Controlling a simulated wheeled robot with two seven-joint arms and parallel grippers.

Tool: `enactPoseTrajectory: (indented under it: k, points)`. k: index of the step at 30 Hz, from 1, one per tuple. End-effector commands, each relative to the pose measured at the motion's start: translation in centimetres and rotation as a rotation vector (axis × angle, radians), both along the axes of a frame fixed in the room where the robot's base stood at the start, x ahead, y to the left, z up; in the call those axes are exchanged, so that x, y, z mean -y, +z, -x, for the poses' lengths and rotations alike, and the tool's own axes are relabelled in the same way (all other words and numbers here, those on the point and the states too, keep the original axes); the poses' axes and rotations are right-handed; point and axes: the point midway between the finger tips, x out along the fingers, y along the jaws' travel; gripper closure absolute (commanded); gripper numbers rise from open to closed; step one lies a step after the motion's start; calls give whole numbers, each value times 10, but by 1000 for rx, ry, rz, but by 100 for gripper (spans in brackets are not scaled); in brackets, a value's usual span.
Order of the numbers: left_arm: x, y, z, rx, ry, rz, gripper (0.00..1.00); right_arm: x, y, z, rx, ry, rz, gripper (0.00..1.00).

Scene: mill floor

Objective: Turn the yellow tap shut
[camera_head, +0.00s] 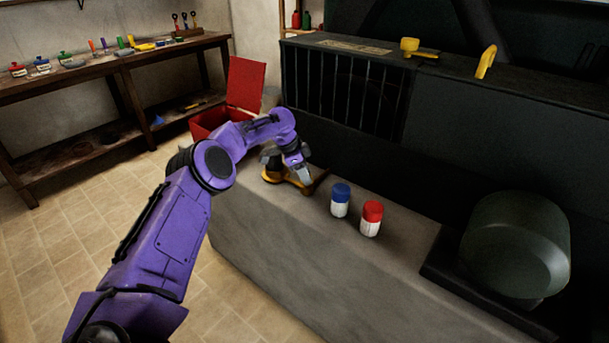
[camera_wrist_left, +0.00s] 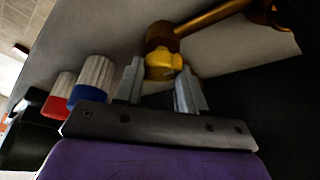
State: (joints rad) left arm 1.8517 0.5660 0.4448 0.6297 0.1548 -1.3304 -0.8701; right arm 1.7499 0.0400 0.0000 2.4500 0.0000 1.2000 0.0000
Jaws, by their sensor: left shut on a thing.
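The yellow tap (camera_head: 271,176) stands on the grey stone ledge, partly hidden behind my left gripper (camera_head: 300,173). In the left wrist view the tap's yellow handle (camera_wrist_left: 163,62) sits between the two grey fingers of my left gripper (camera_wrist_left: 160,80), which is shut on it. A brass-coloured pipe (camera_wrist_left: 210,17) runs from the tap toward the upper right in that view. How far the handle is turned cannot be told. My right gripper is not in view.
A blue-capped jar (camera_head: 340,207) and a red-capped jar (camera_head: 371,226) stand on the ledge (camera_head: 270,215) right of the gripper. An open red box (camera_head: 208,121) is behind the arm. A dark machine (camera_head: 460,120) rises behind the ledge, with a large dark drum (camera_head: 515,245) at right.

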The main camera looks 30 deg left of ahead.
Motion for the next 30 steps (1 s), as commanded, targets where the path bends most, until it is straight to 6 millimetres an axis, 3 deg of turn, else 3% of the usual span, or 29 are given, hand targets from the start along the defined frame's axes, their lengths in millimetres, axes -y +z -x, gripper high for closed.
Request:
enactPoseTrajectory:
  k: [12, 13, 15, 24, 30]
  points:
    - [1, -2, 1, -5, -10, -1, 91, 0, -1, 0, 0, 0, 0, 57]
    - [1, -2, 1, -5, -10, -1, 54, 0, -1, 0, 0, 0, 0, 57]
    - [1, -2, 1, -5, -10, -1, 37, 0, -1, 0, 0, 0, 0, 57]
    - [0, 2, 1, -1, -8, -1, 37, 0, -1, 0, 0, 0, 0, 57]
    - [-12, 37, 9, 2, -8, 0, 37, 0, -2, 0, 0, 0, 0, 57]
